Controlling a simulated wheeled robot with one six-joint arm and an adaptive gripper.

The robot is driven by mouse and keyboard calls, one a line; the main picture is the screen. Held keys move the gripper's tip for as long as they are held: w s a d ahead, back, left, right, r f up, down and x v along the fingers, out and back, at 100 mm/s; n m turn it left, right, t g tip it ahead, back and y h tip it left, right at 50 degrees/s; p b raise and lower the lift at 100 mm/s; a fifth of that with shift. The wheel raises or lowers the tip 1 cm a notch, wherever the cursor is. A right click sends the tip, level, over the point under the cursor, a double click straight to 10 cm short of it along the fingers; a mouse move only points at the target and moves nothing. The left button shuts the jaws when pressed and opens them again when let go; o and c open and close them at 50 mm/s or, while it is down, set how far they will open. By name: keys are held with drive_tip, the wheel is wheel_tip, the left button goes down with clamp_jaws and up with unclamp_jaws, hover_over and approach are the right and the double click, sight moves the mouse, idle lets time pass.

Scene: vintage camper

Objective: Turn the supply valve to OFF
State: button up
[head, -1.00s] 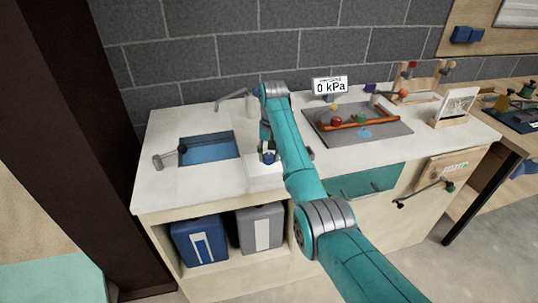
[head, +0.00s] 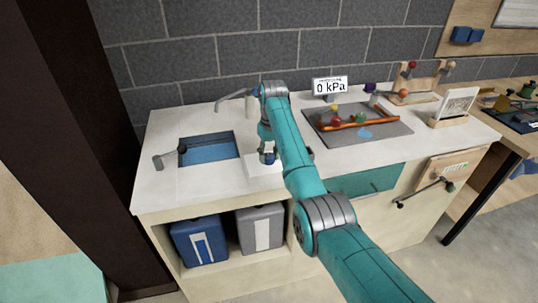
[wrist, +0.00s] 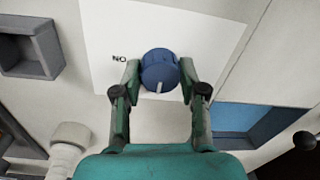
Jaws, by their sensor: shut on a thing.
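The supply valve knob (wrist: 160,68) is a round blue knob on a white plate (wrist: 215,40). Its white pointer mark faces the bottom of the wrist view. Letters reading as upside-down "ON" stand left of it; no OFF label shows. My gripper (wrist: 160,75) has one finger on each side of the knob and is shut on it. In the head view, my gripper (head: 268,155) points down at the plate on the white counter, with the dark blue knob partly hidden between the fingers.
A sink basin (head: 208,148) and a tap (head: 230,98) lie left and behind. A pressure display (head: 330,85) reads 0 kPa. A grey tray (head: 395,132) with an orange bar and small balls is to the right. Blue (head: 200,240) and grey (head: 260,228) containers stand below.

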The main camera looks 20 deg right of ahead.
sight(270, 155)
drive_tip(key=shift+f, duration=0.1)
drive_tip(key=o, duration=1.1)
drive_tip(key=shift+o, duration=0.2)
drive_tip(key=shift+d+r, duration=0.2)
drive_tip(key=shift+r, duration=3.6)
